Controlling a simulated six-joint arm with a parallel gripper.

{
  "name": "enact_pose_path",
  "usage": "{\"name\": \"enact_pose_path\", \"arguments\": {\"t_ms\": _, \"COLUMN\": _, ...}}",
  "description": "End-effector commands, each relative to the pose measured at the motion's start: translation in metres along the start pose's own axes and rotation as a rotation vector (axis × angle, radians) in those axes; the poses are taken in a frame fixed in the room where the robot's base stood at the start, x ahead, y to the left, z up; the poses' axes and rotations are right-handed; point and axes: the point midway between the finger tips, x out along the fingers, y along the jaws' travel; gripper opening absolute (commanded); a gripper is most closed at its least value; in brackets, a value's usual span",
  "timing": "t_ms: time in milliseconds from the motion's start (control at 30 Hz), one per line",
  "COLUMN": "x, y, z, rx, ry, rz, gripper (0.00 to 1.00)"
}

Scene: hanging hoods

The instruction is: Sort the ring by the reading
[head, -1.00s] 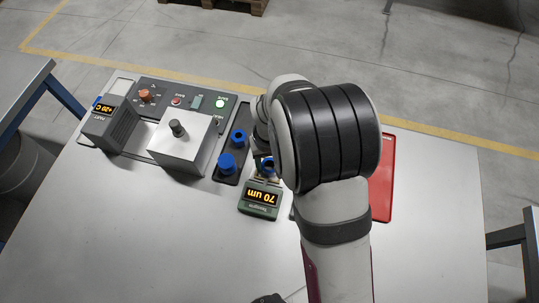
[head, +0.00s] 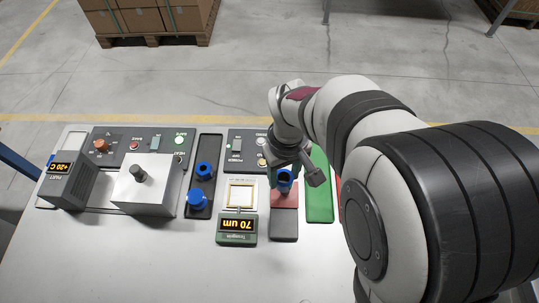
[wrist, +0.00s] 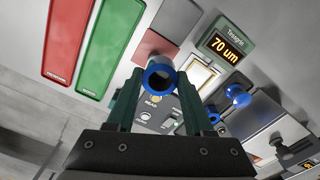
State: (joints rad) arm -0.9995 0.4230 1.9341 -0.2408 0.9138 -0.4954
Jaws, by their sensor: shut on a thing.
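My gripper (head: 285,182) is shut on a blue ring (head: 284,178), which also shows between the green fingers in the wrist view (wrist: 160,75). In the head view they overlap a red-and-grey pad (head: 284,225); the height above it is hard to tell. The gauge (head: 237,228) shows "70 um", and its pale square frame (head: 241,183) is empty. A green tray (head: 320,190) lies right of the pad.
Two more blue pieces (head: 204,170) (head: 197,200) sit on a dark strip left of the gauge. Further left are a metal block with a knob (head: 147,185) and a box reading "+20 C" (head: 68,180). Control panels line the back. The front of the table is clear.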

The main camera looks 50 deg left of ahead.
Motion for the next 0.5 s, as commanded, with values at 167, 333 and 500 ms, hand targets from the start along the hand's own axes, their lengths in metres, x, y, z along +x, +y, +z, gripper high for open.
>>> {"name": "enact_pose_path", "arguments": {"t_ms": 167, "x": 0.005, "y": 0.035, "z": 0.020, "rx": -0.087, "ry": -0.003, "rz": -0.001, "gripper": 0.00}}
{"name": "enact_pose_path", "arguments": {"t_ms": 333, "x": 0.021, "y": 0.073, "z": 0.046, "rx": -0.250, "ry": -0.001, "rz": -0.001, "gripper": 0.00}}
{"name": "enact_pose_path", "arguments": {"t_ms": 500, "x": 0.035, "y": 0.084, "z": 0.056, "rx": -0.319, "ry": -0.001, "rz": -0.001, "gripper": 0.00}}
